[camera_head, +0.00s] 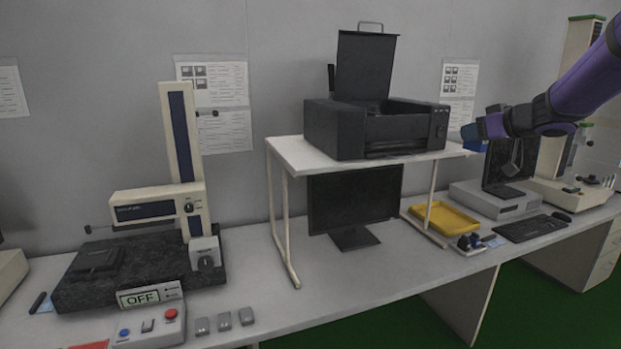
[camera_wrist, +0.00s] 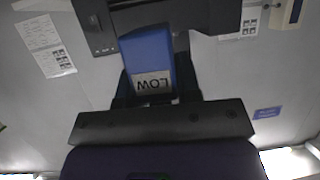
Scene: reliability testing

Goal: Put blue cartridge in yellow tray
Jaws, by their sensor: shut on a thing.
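The blue cartridge (camera_wrist: 148,60) is held between the dark fingers of my gripper (camera_wrist: 154,78) in the wrist view. The yellow tray (camera_head: 446,217) lies on the bench below and to the left of my gripper, by the shelf's right legs. It looks empty.
A black printer (camera_head: 375,131) with its lid raised stands on the white shelf (camera_head: 295,156). A monitor (camera_head: 353,203) is under the shelf. A small dark device (camera_head: 468,242) sits in front of the tray, and a keyboard (camera_head: 529,227) lies to its right.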

